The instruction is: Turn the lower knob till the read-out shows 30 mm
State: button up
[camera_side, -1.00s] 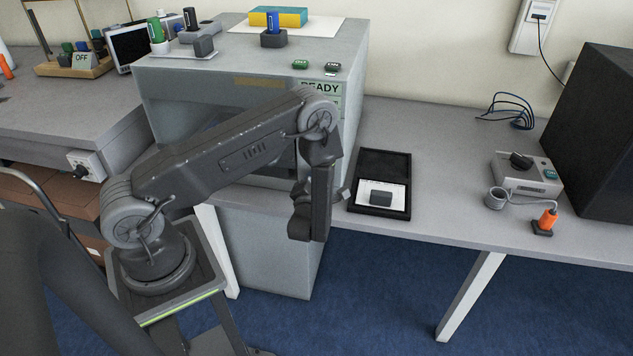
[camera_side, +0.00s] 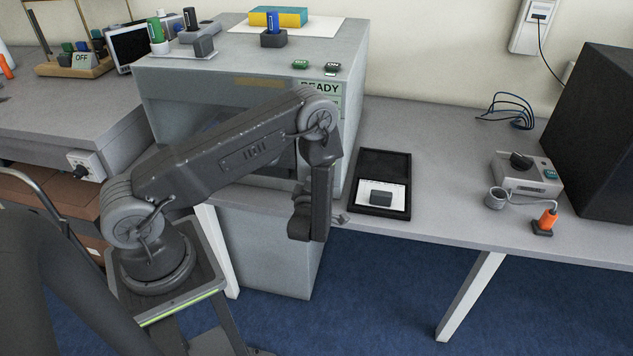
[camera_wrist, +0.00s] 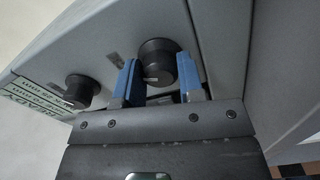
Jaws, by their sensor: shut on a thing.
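The lower knob (camera_wrist: 158,60) is round and black and sits on the grey panel in the wrist view. My gripper (camera_wrist: 159,75) has its two blue fingers on either side of this knob, shut on it. The upper knob (camera_wrist: 82,90) is to the left, nearer the read-out, and nothing touches it. The pale green read-out (camera_wrist: 38,99) is seen tilted at the left edge; its number is too small to read surely. In the side view the read-out (camera_side: 320,88) shows READY, its lower part mostly hidden by my arm. The knobs and fingers are hidden there.
The grey cabinet (camera_side: 250,65) carries several small items on top. A black open case (camera_side: 383,155) lies on the table to its right.

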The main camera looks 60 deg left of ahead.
jog(key=shift+s+m, duration=0.1)
jog(key=shift+m, duration=1.7)
jog(key=o, duration=0.9)
jog(key=v, duration=1.3)
jog(key=shift+s+d, duration=0.25)
jog(key=shift+r, duration=0.1)
